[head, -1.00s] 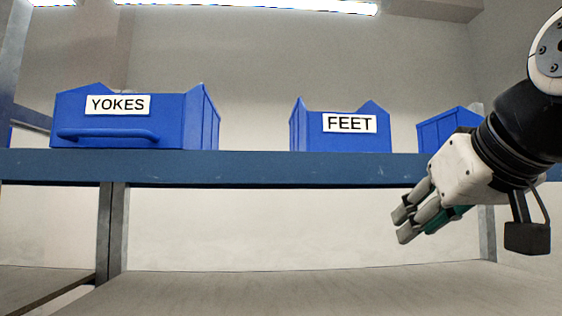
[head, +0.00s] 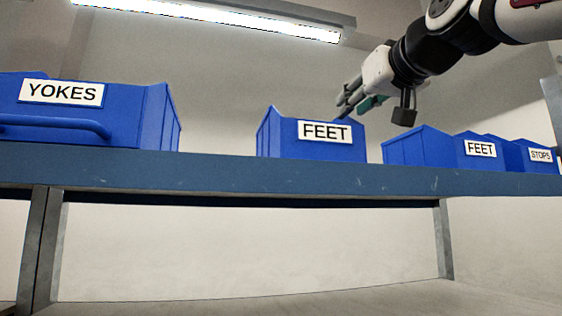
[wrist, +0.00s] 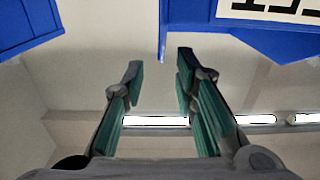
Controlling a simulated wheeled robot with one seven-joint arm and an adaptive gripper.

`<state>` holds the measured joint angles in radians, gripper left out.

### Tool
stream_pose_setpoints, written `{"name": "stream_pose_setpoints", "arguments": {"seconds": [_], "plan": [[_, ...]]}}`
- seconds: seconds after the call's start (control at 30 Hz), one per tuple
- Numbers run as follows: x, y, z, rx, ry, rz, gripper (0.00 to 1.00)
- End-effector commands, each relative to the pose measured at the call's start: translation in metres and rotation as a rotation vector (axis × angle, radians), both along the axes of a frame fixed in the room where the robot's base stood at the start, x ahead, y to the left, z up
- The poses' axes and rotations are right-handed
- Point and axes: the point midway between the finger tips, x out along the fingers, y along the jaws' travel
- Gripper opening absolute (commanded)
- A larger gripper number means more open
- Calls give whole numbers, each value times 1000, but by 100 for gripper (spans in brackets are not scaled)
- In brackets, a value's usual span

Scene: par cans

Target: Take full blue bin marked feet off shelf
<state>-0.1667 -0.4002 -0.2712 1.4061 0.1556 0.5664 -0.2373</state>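A blue bin labelled FEET (head: 320,151) stands upright on the blue-edged shelf (head: 230,178), near the middle of the head view. A second bin labelled FEET (head: 478,161) stands farther right on the same shelf. The camera looks from below the rims, so the contents of both are hidden. My gripper (head: 343,107) is at the upper right of the middle FEET bin, seemingly above rim height; its depth is unclear. In the wrist view my gripper (wrist: 159,66) has its fingers apart with nothing between them. A blue bin with a cut-off label (wrist: 270,42) shows at the top right there.
The YOKES bin (head: 75,122) stands at the left, with a gap before the middle FEET bin. A ceiling light (head: 210,18) hangs above. The space below the shelf looks clear.

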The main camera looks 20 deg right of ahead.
Motion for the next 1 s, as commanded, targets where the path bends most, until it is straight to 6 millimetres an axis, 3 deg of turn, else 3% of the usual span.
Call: {"name": "stream_pose_setpoints", "arguments": {"seconds": [0.1, 0.37, 0.63, 0.97, 1.0], "plan": [[16, 0, 1, 1, 1, 1, 27], [34, 1, -1, 0, 2, 1, 27], [71, 3, -4, 0, 2, 1, 27], [77, 2, -4, 1, -1, 0, 27], [77, 2, -4, 1, -1, 0, 18]]}}
